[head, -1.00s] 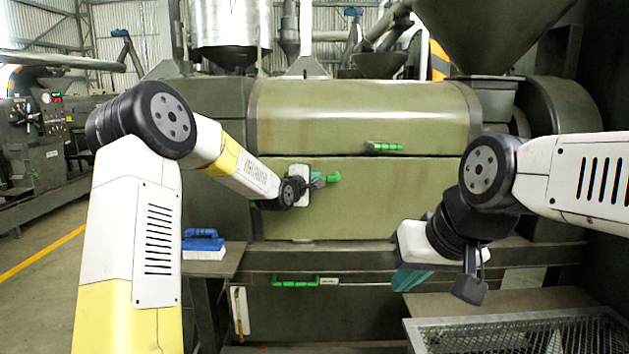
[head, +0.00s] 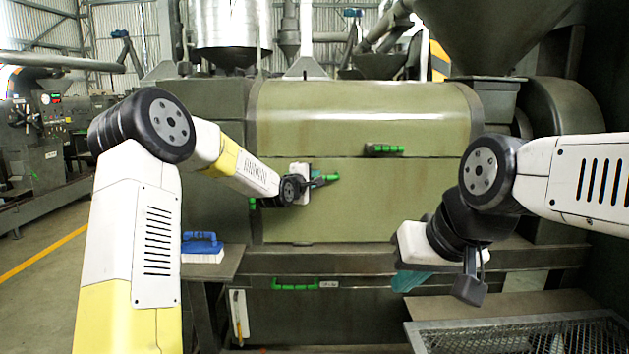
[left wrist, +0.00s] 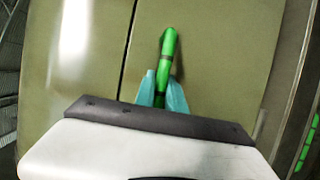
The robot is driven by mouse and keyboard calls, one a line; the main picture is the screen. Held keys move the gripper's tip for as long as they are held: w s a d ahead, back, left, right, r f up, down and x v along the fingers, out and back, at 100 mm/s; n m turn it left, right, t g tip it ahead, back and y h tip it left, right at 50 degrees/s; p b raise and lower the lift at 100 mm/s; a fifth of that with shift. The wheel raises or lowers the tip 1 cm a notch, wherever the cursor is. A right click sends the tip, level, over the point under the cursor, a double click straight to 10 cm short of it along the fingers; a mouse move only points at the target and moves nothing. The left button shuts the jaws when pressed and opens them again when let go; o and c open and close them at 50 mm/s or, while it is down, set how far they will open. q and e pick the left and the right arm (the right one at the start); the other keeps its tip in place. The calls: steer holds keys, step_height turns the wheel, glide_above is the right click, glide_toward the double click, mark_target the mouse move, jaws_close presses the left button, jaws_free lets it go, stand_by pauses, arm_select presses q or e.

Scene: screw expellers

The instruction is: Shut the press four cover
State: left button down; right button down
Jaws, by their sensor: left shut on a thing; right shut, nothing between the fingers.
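The press (head: 470,262) is a large olive-green machine with a curved upper panel (head: 350,112) and a flat lower panel (head: 390,195). I cannot tell which is numbered four. My left gripper (head: 316,181) is shut on the green handle (head: 332,178) of the lower panel, near its top edge. In the left wrist view, teal fingertips (left wrist: 161,88) sit on both sides of this handle (left wrist: 169,50). The lower panel looks about flush with the upper one, with a dark seam between. My right gripper (head: 411,280) is shut and empty, low in front of the press.
Another green handle (head: 384,149) sits on the upper panel, and one (head: 295,285) on the front below. A blue-handled brush (head: 203,246) lies on a side ledge at left. A mesh tray (head: 520,335) is at bottom right, below my right arm. A hopper (head: 490,35) hangs above.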

arm_select(q)
steer(key=c, duration=1.4)
jaws_free()
steer(key=shift+a, duration=0.1)
steer(key=f+v, duration=0.1)
steer(key=v, duration=0.6)
steer(key=shift+s+r, duration=0.35)
steer(key=shift+r, duration=0.15)
steer(key=shift+a, duration=0.1)
steer(key=s+a+f+m+g+y, duration=0.1)
steer(key=s+a+m+g, duration=0.2)
steer(key=s, duration=1.1)
steer(key=s+a+f+m+g+y, duration=0.1)
steer(key=s+a+m+g, duration=0.2)
steer(key=s, duration=1.1)
steer(key=s+a+f+m+g+y, duration=0.1)
steer(key=s+a+m, duration=0.4)
steer(key=s, duration=0.8)
steer(key=m+g+y, duration=0.1)
steer(key=m+g, duration=0.1)
steer(key=m, duration=0.1)
steer(key=shift+s+a+m, duration=0.15)
steer(key=shift+s+m, duration=0.15)
steer(key=shift+s, duration=0.1)
